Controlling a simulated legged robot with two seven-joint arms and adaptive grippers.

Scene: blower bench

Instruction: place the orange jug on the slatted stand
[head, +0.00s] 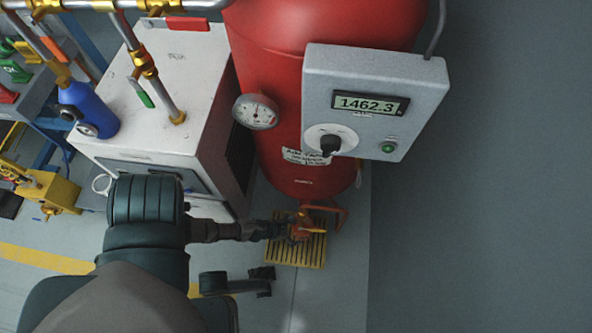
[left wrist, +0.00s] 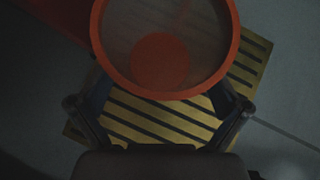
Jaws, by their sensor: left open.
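The orange jug (head: 301,224) appears upright over the yellow slatted stand (head: 310,254), at the foot of the red tank. In the left wrist view I look down into the jug's round open top (left wrist: 233,50), with the slats of the stand (left wrist: 150,122) below and around it. My left gripper (head: 284,230) reaches in from the left at the jug. Its fingers (left wrist: 160,92) are open, one on each side of the jug's near side, their tips partly hidden by it. I cannot tell whether they touch it.
The red tank (head: 275,60) with its grey control box (head: 420,90) stands just behind the stand. Grey floor (head: 335,290) is clear in front of the stand.

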